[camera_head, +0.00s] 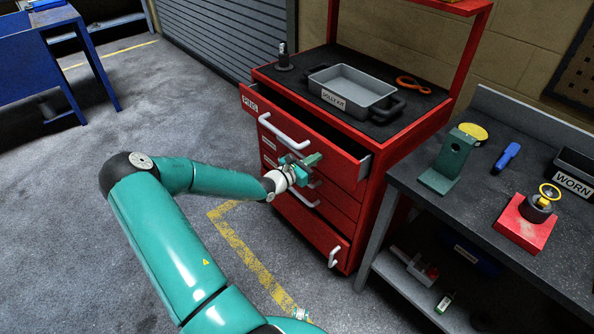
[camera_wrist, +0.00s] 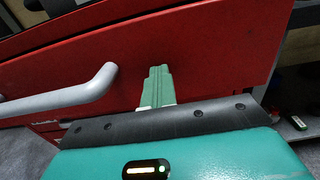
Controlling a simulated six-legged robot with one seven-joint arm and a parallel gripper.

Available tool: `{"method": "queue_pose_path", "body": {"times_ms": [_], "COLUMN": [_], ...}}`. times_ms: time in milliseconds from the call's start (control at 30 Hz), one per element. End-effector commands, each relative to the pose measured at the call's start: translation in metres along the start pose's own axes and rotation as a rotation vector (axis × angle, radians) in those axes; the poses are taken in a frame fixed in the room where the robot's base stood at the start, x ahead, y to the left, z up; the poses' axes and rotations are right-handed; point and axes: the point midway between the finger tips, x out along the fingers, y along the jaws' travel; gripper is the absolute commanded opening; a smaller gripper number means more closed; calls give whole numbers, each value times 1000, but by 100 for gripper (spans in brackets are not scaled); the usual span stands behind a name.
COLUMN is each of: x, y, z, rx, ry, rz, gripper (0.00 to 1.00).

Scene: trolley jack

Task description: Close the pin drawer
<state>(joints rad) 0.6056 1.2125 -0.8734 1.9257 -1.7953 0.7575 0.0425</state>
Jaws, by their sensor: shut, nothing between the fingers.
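The pin drawer (camera_head: 335,151) is the top drawer of the red cabinet, with a label at its left end. It stands pulled out, with a dark gap behind its front. Its pale bar handle (camera_head: 284,134) also shows at the left in the wrist view (camera_wrist: 62,102). My gripper (camera_head: 314,159) is in front of the drawer's red front, to the right of the handle. In the wrist view its green fingers (camera_wrist: 158,80) are together and empty, pointing at the red front (camera_wrist: 215,65). I cannot tell whether the tips touch it.
A grey tray (camera_head: 352,91) stands on the cabinet top. Lower drawers (camera_head: 322,232) have similar handles. A dark workbench (camera_head: 480,185) with a green stand (camera_head: 452,160) and a red block (camera_head: 525,224) is at the right. The floor left of the cabinet is clear.

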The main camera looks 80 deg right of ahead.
Motion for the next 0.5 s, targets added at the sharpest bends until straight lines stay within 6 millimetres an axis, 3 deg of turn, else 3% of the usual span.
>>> {"method": "queue_pose_path", "body": {"times_ms": [200, 500], "x": [49, 81], "y": [-1, -1], "z": [0, 0], "rx": [0, 1], "ry": [0, 1], "rz": [-2, 0], "gripper": [0, 0]}}
